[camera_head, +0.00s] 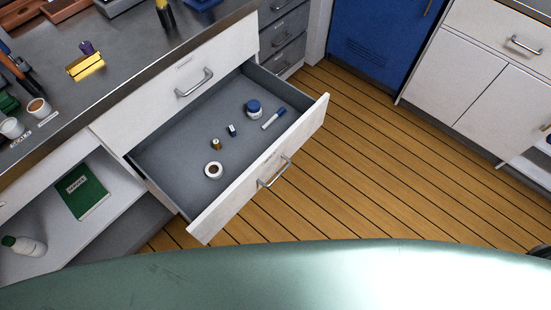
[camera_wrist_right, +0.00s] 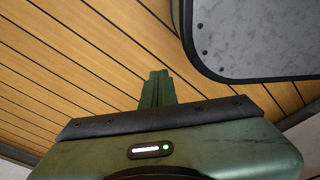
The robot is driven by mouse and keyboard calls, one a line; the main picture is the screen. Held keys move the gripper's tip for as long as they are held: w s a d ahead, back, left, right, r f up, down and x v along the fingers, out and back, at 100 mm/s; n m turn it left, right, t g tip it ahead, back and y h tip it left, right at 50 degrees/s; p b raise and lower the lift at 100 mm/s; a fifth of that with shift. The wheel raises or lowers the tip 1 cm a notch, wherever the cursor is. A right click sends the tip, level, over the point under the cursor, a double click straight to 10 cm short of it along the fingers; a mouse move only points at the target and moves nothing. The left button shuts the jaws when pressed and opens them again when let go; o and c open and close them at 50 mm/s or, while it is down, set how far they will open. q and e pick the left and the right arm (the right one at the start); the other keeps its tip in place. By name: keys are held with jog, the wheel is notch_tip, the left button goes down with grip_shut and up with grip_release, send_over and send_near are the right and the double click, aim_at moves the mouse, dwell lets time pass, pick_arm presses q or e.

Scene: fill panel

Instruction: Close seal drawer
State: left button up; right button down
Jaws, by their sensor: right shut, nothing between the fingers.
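The open drawer (camera_head: 222,210) with a white front is pulled far out of the counter in the head view. Its metal handle (camera_head: 274,172) is on the outer face. My left gripper is out of view.
A closed white drawer (camera_head: 160,100) sits above the open one. An open shelf (camera_head: 110,217) with a green book (camera_head: 82,191) is at left. Wooden floor (camera_head: 370,170) is clear right of the drawer. A blue door (camera_head: 380,40) and white cabinets (camera_head: 455,75) stand beyond.

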jog(key=w+d+r+m+t+y+p, duration=0.1)
jog(key=w+r+m+t, duration=0.15)
jog(key=w+r, duration=0.75)
jog(key=w+d+r+m+t+p, duration=0.1)
jog(key=w+r+m, duration=0.3)
jog(key=w, duration=0.9)
jog(key=w+a+r+m+y+p, duration=0.15)
jog(key=a+r, duration=0.25)
jog(key=r, duration=0.5)
jog(key=w+a+r+m+t+y, duration=0.1)
jog(key=w+a+r+y, duration=0.2)
jog(key=r, duration=0.5)
jog(key=w+a+r+m+y, duration=0.1)
jog(key=w+a+r, duration=0.2)
jog(key=a+r, duration=0.45)
send_near(279, 147)
jog(key=shift+x, duration=2.95)
jog(key=shift+f, duration=0.1)
